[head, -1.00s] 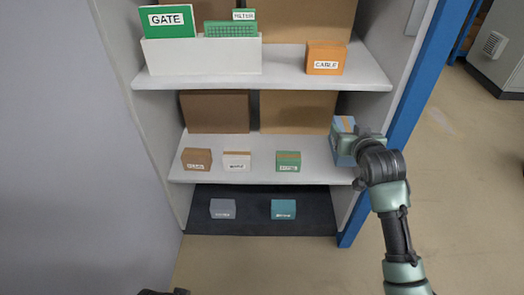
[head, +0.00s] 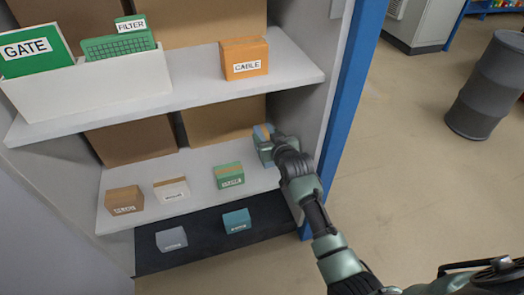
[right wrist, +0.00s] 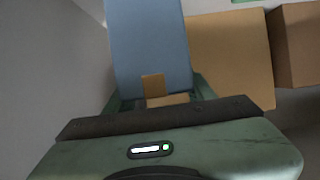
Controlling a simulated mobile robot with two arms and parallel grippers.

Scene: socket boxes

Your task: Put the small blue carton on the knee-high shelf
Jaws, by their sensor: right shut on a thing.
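The small blue carton (head: 261,131), with a tan tape strip on top, is in my right gripper (head: 266,150) at the right end of the middle white shelf (head: 200,197). In the right wrist view the blue carton (right wrist: 149,45) stands between the fingers, its tan tape (right wrist: 153,86) near the palm. The gripper is shut on it and hides its lower part. I cannot tell whether the carton touches the shelf board. My left gripper is not in view.
A green carton (head: 229,175), a white carton (head: 172,189) and a brown carton (head: 124,200) stand left on that shelf. The upper shelf (head: 170,92) holds an orange CABLE box (head: 244,58). Below are a grey box (head: 171,239) and a teal box (head: 237,221). A blue post (head: 345,105) stands at right.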

